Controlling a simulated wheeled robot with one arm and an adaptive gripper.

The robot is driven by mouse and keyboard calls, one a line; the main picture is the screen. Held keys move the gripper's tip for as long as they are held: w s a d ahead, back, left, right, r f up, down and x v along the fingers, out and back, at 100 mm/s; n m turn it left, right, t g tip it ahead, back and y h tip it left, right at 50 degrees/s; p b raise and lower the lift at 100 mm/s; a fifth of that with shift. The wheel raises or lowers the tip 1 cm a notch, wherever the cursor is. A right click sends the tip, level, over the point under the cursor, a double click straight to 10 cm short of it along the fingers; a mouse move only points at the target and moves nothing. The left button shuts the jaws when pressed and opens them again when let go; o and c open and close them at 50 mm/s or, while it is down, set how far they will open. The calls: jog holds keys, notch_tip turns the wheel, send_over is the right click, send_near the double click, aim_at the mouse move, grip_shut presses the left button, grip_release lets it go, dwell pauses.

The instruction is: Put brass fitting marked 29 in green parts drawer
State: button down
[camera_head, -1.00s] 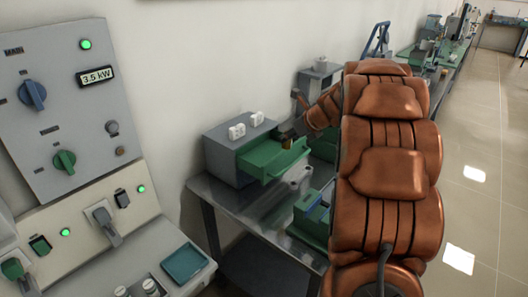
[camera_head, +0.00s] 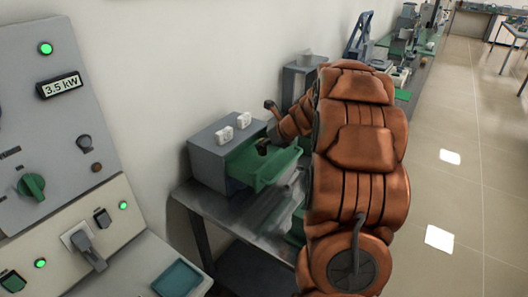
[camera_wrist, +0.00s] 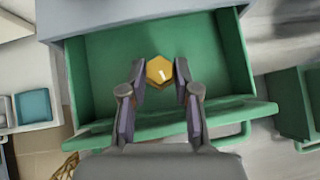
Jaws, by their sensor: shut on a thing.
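The green parts drawer (camera_head: 277,172) stands pulled out of a grey cabinet (camera_head: 204,160). Its green floor and walls (camera_wrist: 108,75) fill most of the wrist view, and nothing lies on the visible floor. My gripper (camera_wrist: 160,80) is over the drawer, its two fingers shut on a brass fitting (camera_wrist: 159,70). The fitting has a hexagonal top with a small pale mark that I cannot read. In the head view my gripper (camera_head: 264,145) is at the drawer's opening, and the fitting cannot be made out there. How high the fitting is above the drawer floor is hard to tell.
Two white sockets or blocks (camera_head: 233,128) sit on the cabinet top. A metal bench (camera_head: 232,211) carries the cabinet. Another green container (camera_wrist: 298,105) is right of the drawer. A control panel (camera_head: 50,110) and a teal tray (camera_head: 177,279) are at the left.

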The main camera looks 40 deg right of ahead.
aim_at(266, 150)
jog(key=shift+f, duration=1.75)
jog(key=shift+f, duration=0.1)
jog(key=c, duration=0.8)
grip_release()
jog(key=shift+c, duration=0.2)
